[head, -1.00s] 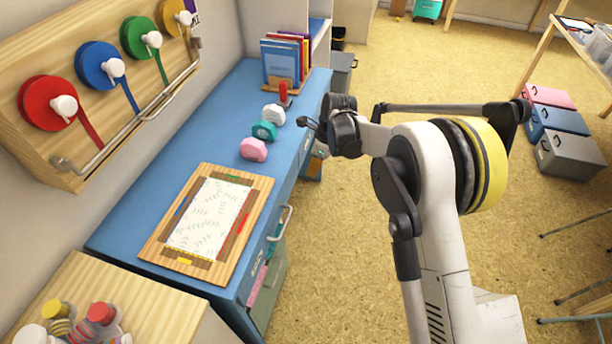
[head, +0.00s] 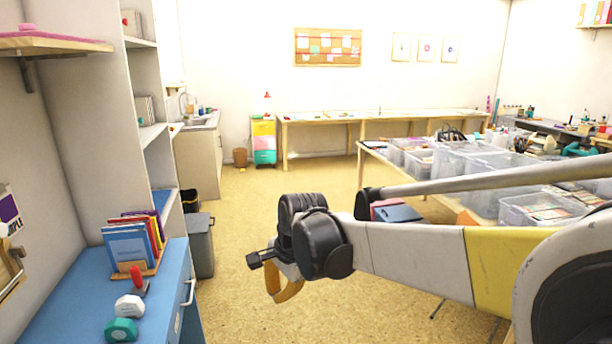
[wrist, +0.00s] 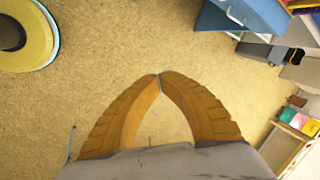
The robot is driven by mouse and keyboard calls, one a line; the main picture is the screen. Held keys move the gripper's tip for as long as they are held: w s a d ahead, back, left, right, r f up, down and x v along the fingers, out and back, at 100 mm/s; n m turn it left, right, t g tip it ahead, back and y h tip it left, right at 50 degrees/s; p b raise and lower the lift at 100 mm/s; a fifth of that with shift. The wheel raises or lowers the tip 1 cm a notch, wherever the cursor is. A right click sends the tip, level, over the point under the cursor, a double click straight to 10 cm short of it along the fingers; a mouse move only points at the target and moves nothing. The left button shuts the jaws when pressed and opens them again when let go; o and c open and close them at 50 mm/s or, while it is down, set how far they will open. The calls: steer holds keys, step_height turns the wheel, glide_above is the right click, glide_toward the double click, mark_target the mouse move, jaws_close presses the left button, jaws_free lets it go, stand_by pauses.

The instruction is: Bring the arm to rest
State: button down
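My gripper (head: 290,291) hangs over the open floor to the right of the blue desk (head: 72,290) in the head view. In the wrist view its two orange fingers (wrist: 159,78) meet at the tips, with only bare floor between and beyond them. It is shut and empty. My arm reaches in from the right of the head view, folded at the wrist, touching nothing that I can see.
On the desk stand a book rack (head: 135,250), a red-handled stamp (head: 137,280), a white item (head: 129,306) and a teal item (head: 121,330). A grey bin (head: 201,250) stands past the desk. Clear plastic boxes (head: 548,208) fill a table at right. The floor between is clear.

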steer(key=s+d+r+n+t+h, duration=0.1)
steer(key=s+d+r+n, duration=0.15)
steer(key=s+d, duration=0.4)
steer(key=s+d+r+n+t, duration=0.1)
steer(key=s+d+r+n, duration=0.2)
steer(key=d, duration=0.6)
steer(key=s+d+f+n+t+h, duration=0.1)
steer(key=s+d+f+n+t, duration=0.1)
steer(key=s+d, duration=0.8)
steer(key=shift+s+f+n+h, duration=0.4)
steer(key=shift+s+f+n, duration=0.35)
steer(key=shift+s, duration=0.15)
